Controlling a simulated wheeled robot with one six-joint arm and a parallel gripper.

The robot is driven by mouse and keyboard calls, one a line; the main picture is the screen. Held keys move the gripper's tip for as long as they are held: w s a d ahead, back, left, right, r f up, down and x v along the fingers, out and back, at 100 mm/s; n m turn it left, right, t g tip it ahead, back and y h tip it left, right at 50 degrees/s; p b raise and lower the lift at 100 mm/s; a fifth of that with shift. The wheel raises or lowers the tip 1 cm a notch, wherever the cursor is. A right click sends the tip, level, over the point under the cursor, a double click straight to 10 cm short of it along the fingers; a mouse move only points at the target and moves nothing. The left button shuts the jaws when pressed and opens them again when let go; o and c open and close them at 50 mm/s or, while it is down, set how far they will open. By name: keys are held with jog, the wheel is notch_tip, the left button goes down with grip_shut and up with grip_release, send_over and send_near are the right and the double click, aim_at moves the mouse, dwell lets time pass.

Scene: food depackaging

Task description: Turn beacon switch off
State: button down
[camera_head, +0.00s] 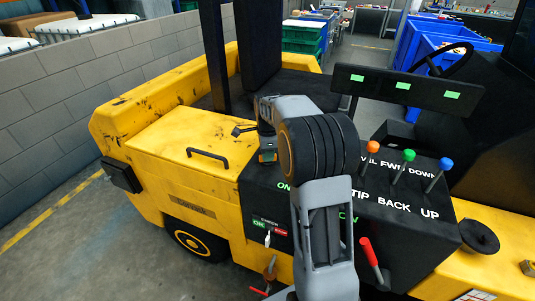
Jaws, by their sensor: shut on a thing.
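My gripper (267,153) points down at the upper left edge of a black control panel (258,190) on a yellow vehicle. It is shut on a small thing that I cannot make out. My grey arm covers the middle of the panel. Green ON lettering (283,185) shows left of the arm, and part of another green label (346,218) shows right of it. I cannot pick out the beacon switch for sure; it may be hidden behind my arm or gripper. A small green and red plate (269,227) with a light-coloured lever sits lower on the panel.
Orange (374,146), green (408,155) and blue (446,163) knobbed levers and a red handle (369,251) stand right of my arm. A black bar (404,88) with green lights is above them. A black grab handle (208,156) is on the yellow cover.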

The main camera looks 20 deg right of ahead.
jog(key=n+p, duration=0.1)
jog(key=n, duration=0.4)
jog(key=shift+r+n, duration=0.1)
jog(key=shift+n, duration=0.2)
jog(key=n+p, duration=0.1)
jog(key=n, duration=0.4)
jog(key=shift+n, duration=0.8)
jog(key=c, duration=1.1)
grip_release()
notch_tip(320, 180, up, 14)
jog(key=shift+f, duration=0.15)
